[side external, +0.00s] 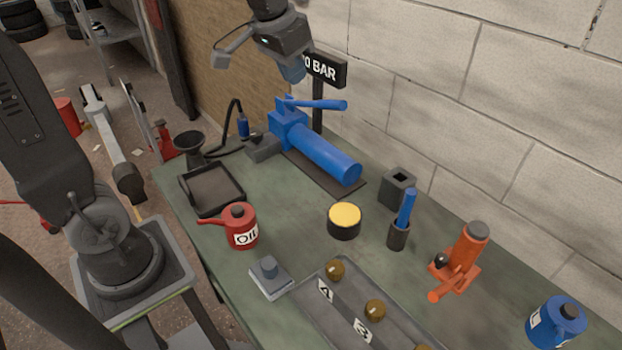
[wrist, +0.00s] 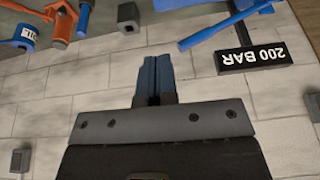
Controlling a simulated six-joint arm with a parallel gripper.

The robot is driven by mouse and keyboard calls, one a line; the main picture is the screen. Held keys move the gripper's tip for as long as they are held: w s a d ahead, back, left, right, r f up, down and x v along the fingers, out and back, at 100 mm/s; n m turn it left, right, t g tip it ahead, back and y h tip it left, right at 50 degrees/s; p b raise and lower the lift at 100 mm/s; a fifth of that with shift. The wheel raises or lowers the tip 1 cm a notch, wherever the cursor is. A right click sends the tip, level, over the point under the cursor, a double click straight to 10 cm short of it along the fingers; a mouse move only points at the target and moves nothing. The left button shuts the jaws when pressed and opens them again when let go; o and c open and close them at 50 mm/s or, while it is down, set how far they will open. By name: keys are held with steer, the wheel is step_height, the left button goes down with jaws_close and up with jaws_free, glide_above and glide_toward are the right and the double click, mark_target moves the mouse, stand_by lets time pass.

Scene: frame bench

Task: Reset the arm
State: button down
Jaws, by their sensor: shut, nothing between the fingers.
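My gripper (side external: 293,72) is high above the back of the bench, in front of the sign (side external: 325,70) in the side view. In the wrist view its two blue fingers (wrist: 154,62) are together, with nothing between them. They point towards the block wall, and the picture is upside down.
The block wall (side external: 450,90) stands close behind.

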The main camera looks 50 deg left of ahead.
steer(key=s+d+f, duration=0.2)
steer(key=s, duration=0.6)
steer(key=s+d+f+t, duration=0.1)
steer(key=s+d+f, duration=0.1)
steer(key=s, duration=0.7)
steer(key=shift+f+t, duration=0.3)
steer(key=shift+f, duration=0.1)
steer(key=c, duration=1.9)
jaws_free()
steer(key=shift+w, duration=0.1)
